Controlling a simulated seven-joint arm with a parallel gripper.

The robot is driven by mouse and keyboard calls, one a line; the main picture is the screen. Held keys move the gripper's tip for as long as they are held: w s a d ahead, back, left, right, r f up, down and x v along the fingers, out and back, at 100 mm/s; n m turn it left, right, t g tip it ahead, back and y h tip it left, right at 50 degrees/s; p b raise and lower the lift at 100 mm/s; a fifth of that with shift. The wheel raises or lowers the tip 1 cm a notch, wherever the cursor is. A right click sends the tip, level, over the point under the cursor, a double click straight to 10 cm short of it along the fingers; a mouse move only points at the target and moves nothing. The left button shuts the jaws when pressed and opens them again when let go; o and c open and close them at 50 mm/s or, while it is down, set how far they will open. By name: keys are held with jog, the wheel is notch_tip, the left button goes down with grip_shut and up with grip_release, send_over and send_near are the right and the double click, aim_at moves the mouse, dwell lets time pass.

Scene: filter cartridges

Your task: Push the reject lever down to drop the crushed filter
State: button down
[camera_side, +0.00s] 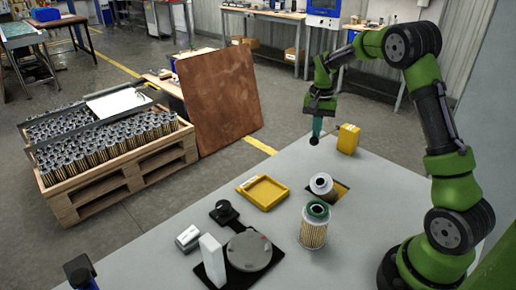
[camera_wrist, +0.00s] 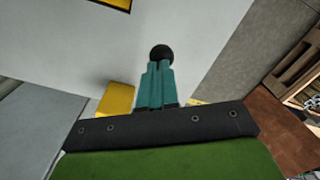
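My gripper (camera_side: 317,132) points down above the far edge of the grey table, its two teal fingers together with nothing seen between them. A black ball knob (camera_side: 314,140), which looks like the lever's end, sits just below the fingertips; whether they touch is unclear. In the wrist view the knob (camera_wrist: 161,52) shows just past the fingertips (camera_wrist: 158,66). The lever's rod is not visible. A yellow box (camera_side: 348,138) stands right of the knob. A pale-capped filter (camera_side: 321,185), perhaps the crushed one, sits at a yellow-edged dark opening (camera_side: 342,190). Crushing is too small to confirm.
A green-topped filter (camera_side: 314,225) stands upright nearer the camera. A yellow tray (camera_side: 262,192), a round grey fixture (camera_side: 249,251) and a white block (camera_side: 212,260) are on the table. A pallet crate of filters (camera_side: 118,182) stands on the floor at left. The table's right side is clear.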

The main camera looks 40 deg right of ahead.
jog(key=shift+f, duration=0.65)
jog(key=shift+a+f, duration=0.2)
jog(key=shift+f, duration=0.45)
jog(key=shift+a+f, duration=0.15)
jog(key=shift+f, duration=0.45)
jog(key=shift+r, duration=0.1)
dwell(0.6)
notch_tip(320, 180, up, 11)
dwell(1.1)
